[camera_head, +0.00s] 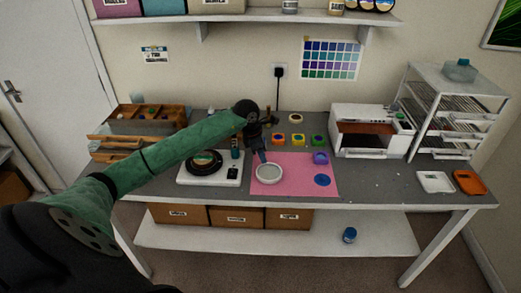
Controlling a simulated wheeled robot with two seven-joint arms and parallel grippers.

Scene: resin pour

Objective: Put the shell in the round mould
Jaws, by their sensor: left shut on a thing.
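The round mould, a pale shallow dish (269,172), lies on the pink mat (297,188) near the middle of the table. My left gripper (262,157) points down just above and behind the far rim of this dish. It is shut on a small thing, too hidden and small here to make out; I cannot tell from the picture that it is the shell. No shell shows clearly elsewhere. My right gripper is not in view.
A blue disc (322,180) and a purple square piece (320,158) lie on the mat. Small coloured pots (297,139) stand behind it. A white device with a black disc (206,163) is left, a white oven-like box (370,130) and rack right. White (434,182) and orange (469,182) trays sit front right.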

